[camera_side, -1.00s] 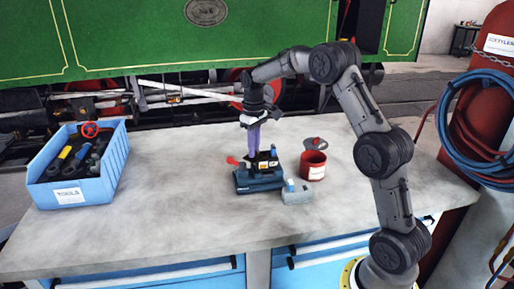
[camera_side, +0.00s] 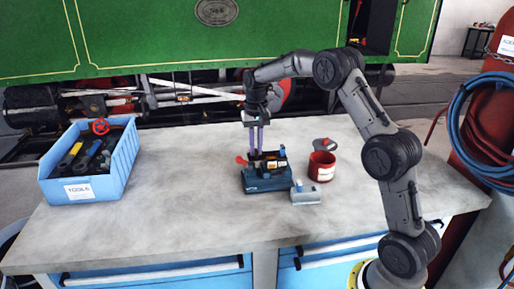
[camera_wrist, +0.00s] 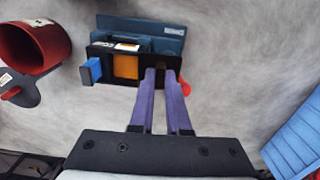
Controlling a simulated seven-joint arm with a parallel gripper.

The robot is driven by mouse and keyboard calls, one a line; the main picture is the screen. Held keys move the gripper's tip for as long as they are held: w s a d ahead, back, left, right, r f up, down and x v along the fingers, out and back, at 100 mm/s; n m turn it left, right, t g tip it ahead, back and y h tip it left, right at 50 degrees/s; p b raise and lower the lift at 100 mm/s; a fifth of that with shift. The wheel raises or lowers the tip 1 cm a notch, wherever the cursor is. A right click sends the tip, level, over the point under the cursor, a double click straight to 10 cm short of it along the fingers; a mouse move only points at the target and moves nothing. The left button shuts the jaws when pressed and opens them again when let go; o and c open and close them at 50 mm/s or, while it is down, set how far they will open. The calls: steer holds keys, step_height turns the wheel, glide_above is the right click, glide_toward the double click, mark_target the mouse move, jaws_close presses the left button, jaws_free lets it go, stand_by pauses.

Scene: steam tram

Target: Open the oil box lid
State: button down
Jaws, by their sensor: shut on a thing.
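The blue oil box (camera_side: 266,182) sits on the bench, with a dark upper part. In the wrist view the box (camera_wrist: 140,26) shows a black section (camera_wrist: 99,53) with an orange square (camera_wrist: 126,66) and a blue tab (camera_wrist: 91,71). A red knob (camera_side: 241,160) sticks out at its left end in the side view. My gripper (camera_side: 256,151) points down onto the top of the box, its purple fingers (camera_wrist: 161,72) close together at the end near the red knob. It is shut on a dark part of the box top, mostly hidden between the fingertips. How far the lid stands open is unclear.
A red can (camera_side: 321,168) stands right of the box, with a grey disc (camera_side: 325,144) behind it. A blue tool bin (camera_side: 98,188) is far left. The bench between bin and box is clear.

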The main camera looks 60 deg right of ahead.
mark_target(256, 150)
steer(key=shift+w+r, duration=0.1)
stand_by(0.3)
steer(key=c, duration=0.9)
jaws_free()
step_height(256, 150, up, 14)
steer(key=shift+f, duration=0.15)
